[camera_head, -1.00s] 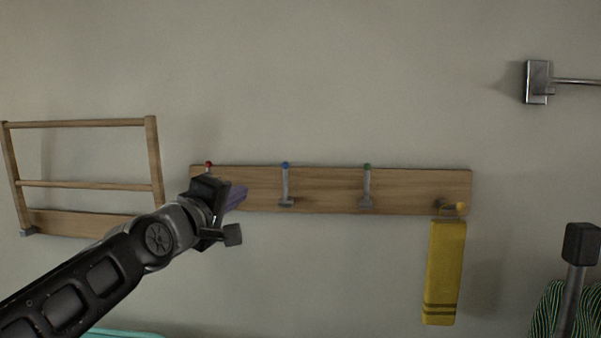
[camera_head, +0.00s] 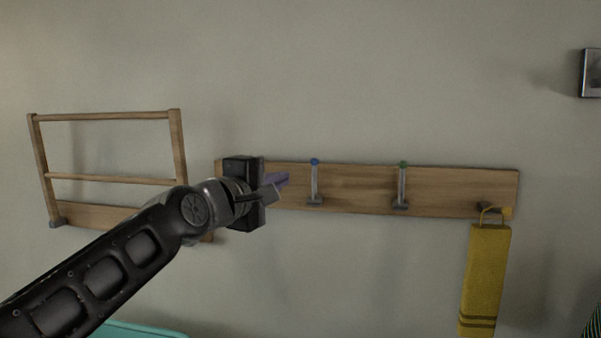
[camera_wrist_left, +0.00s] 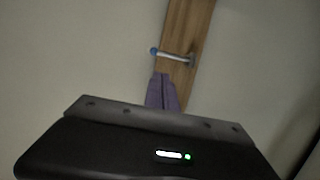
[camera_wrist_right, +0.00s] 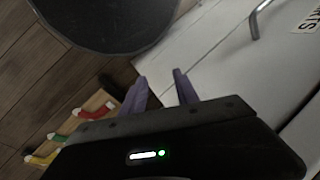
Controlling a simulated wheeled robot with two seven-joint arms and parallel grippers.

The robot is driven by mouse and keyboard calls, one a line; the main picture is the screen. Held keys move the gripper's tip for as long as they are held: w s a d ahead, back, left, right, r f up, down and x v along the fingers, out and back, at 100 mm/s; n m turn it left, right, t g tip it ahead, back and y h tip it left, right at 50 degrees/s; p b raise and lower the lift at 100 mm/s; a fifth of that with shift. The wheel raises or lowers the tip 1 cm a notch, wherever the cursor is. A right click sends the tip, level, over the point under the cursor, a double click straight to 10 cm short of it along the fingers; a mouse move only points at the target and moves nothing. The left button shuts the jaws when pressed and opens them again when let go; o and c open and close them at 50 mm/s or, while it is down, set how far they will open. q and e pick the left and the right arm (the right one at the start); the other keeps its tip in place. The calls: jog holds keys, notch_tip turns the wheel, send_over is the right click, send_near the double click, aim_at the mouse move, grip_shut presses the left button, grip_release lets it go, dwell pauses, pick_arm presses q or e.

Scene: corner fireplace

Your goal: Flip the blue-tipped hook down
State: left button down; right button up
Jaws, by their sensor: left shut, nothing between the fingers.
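The blue-tipped hook (camera_head: 314,185) is on the wooden wall rail (camera_head: 360,190). It stands folded up, with its blue tip at the rail's top edge and its grey base lower down. My left gripper (camera_head: 284,180) is shut and empty, with its purple fingers just left of the hook and a small gap apparent. In the left wrist view the hook (camera_wrist_left: 172,55) lies just beyond the closed fingertips (camera_wrist_left: 162,76); I cannot tell whether they touch. My right gripper shows only in the right wrist view (camera_wrist_right: 158,77), with fingers apart and nothing between them.
A green-tipped hook (camera_head: 402,187) stands up farther right on the rail. A yellow cloth (camera_head: 484,275) hangs from the rail's right end. A wooden rack (camera_head: 110,178) is at the left.

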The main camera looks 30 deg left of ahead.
aim_at(314, 181)
pick_arm(q)
jog(key=w+p, duration=0.2)
jog(key=w, duration=0.8)
jog(key=shift+w+p, duration=0.1)
jog(key=shift+p, duration=0.25)
